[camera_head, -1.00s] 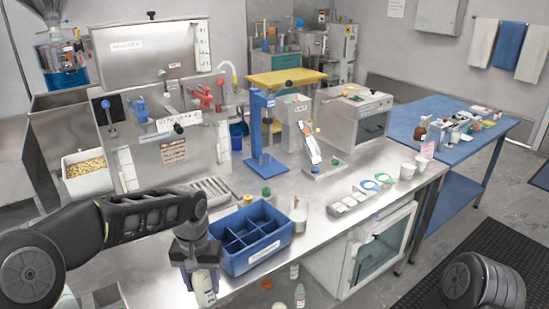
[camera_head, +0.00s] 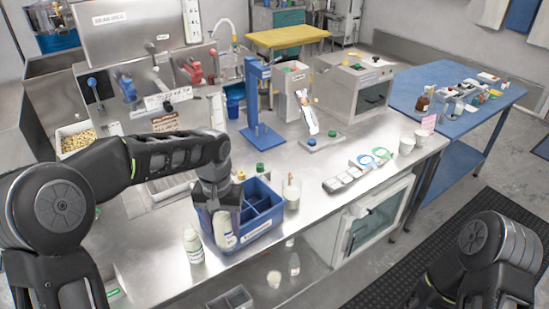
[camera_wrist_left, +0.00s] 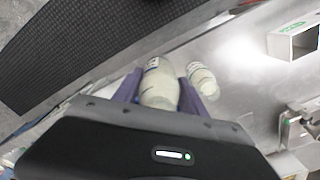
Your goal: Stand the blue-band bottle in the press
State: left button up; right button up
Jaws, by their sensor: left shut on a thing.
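My left gripper (camera_head: 222,228) is shut on a white bottle (camera_wrist_left: 158,88), which shows between the fingers in the left wrist view. In the head view it hangs at the left front of the blue divided tray and hides part of it. Whether the bottle clears the counter I cannot tell. A second white bottle (camera_head: 193,246) stands on the counter just left of the gripper; it also shows in the left wrist view (camera_wrist_left: 203,80). A blue upright stand, apparently the press (camera_head: 258,100), stands farther back. My right gripper is out of view.
The blue tray (camera_head: 262,226) has several compartments. A clear beaker (camera_head: 291,193) stands at its right. The counter in front of the press is mostly clear.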

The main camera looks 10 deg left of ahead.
aim_at(264, 136)
jog(key=i+l+z, duration=0.2)
jog(key=i+l, duration=0.2)
jog(key=i+l+z, duration=0.2)
jog(key=i+l, duration=0.15)
jog(key=i, duration=0.15)
jog(key=i+j+z, duration=0.3)
jog(key=j, duration=0.45)
jog(key=i, duration=0.15)
